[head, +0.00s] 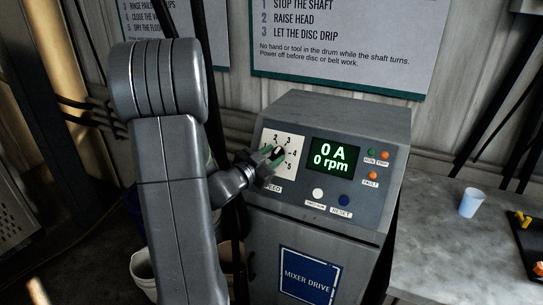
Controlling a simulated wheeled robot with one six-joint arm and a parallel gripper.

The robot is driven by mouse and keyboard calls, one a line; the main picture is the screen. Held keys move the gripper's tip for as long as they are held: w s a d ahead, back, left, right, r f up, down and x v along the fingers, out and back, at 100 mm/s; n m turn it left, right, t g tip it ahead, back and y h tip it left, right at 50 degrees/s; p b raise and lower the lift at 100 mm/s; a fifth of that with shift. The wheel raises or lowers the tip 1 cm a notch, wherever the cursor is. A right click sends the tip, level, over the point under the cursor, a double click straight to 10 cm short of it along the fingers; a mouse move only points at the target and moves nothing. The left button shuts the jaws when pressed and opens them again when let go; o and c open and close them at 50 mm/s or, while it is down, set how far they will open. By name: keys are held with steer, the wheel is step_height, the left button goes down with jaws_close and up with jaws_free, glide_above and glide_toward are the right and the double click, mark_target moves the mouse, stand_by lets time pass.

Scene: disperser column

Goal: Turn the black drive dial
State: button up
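The black drive dial (279,151) sits on a white numbered speed plate (291,143) on the sloped face of the grey mixer drive cabinet (330,117). Only a small dark part of the dial shows. My gripper (273,158) is at the dial, with its greenish fingers over the lower left of the plate. The fingers hide much of the dial, so I cannot tell whether they touch it or are closed on it. The dial's setting is not clear. The display (334,157) reads 0 A and 0 rpm.
A bench on the right holds a blue cup (470,202) and a dark tray (527,238). A pale bucket (143,268) stands at lower left.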

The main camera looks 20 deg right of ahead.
steer(key=shift+c, duration=0.2)
jaws_close()
steer(key=shift+f+n+t+b, duration=0.15)
steer(key=shift+n+t+b, duration=0.15)
steer(key=shift+n, duration=0.1)
steer(key=shift+s+n+t+y+b, duration=0.1)
steer(key=shift+n+t+y+b, duration=0.25)
steer(key=shift+n, duration=0.45)
steer(key=n+t+b, duration=0.1)
steer(key=n, duration=0.1)
steer(key=n+t+y+b, duration=0.1)
steer(key=n, duration=0.1)
steer(key=shift+s+d+f+n+t+y, duration=0.1)
steer(key=shift+n+t+y, duration=0.15)
steer(key=shift+n, duration=0.05)
steer(key=shift+s+d+n+t+y+b, duration=0.1)
steer(key=shift+n+t+y+b, duration=0.6)
steer(key=shift+n, duration=0.9)
steer(key=shift+n+t+y+b, duration=0.5)
steer(key=shift+n+y+b, duration=0.4)
steer(key=shift+n, duration=0.7)
steer(key=shift+r, duration=0.2)
